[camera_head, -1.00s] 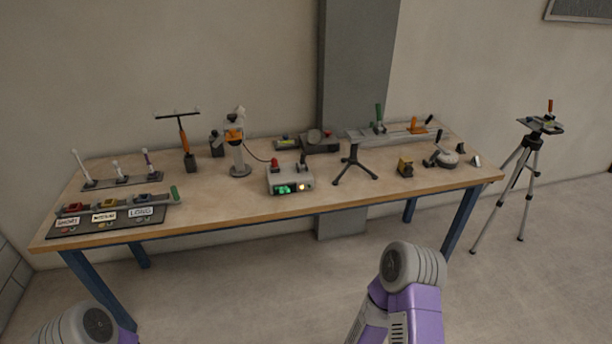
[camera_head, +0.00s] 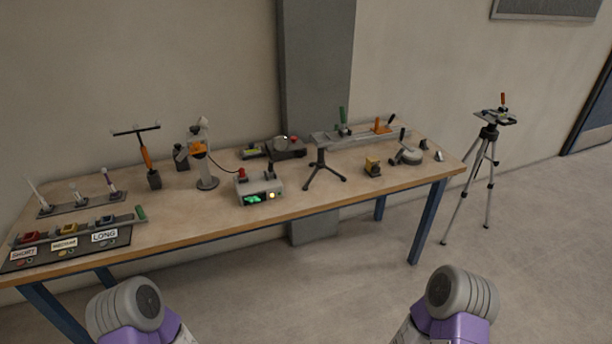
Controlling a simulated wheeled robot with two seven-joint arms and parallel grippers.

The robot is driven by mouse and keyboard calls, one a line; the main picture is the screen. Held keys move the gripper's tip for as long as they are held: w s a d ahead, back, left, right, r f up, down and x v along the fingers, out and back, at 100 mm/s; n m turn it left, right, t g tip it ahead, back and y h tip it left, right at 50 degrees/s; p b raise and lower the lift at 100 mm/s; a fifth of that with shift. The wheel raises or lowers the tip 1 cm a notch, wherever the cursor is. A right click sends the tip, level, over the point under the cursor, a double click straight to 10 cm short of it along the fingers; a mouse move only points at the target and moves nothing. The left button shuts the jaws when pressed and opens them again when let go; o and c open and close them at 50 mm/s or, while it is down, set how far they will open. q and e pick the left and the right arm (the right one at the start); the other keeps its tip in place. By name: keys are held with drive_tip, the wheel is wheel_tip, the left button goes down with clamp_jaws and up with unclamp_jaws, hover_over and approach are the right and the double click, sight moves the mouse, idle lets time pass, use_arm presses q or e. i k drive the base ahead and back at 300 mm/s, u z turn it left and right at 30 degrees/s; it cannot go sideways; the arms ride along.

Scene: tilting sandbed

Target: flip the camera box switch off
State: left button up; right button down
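The camera box (camera_head: 259,190) is a small light grey box on the wooden table, at the middle of its front half. It has a green lit display and a round yellow light on its front. A red knob and a dark upright lever, which looks like the switch (camera_head: 271,170), stand on its top. The lever's exact position is too small to tell. A cable runs from the box to a white and orange stand. Parts of both my arms show at the bottom edge, well short of the table. Neither gripper is in view.
A floor tripod (camera_head: 484,165) stands at right. The floor before the table is clear.

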sight(270, 170)
drive_tip(key=u, duration=0.05)
drive_tip(key=i, duration=0.6)
drive_tip(key=u, duration=1)
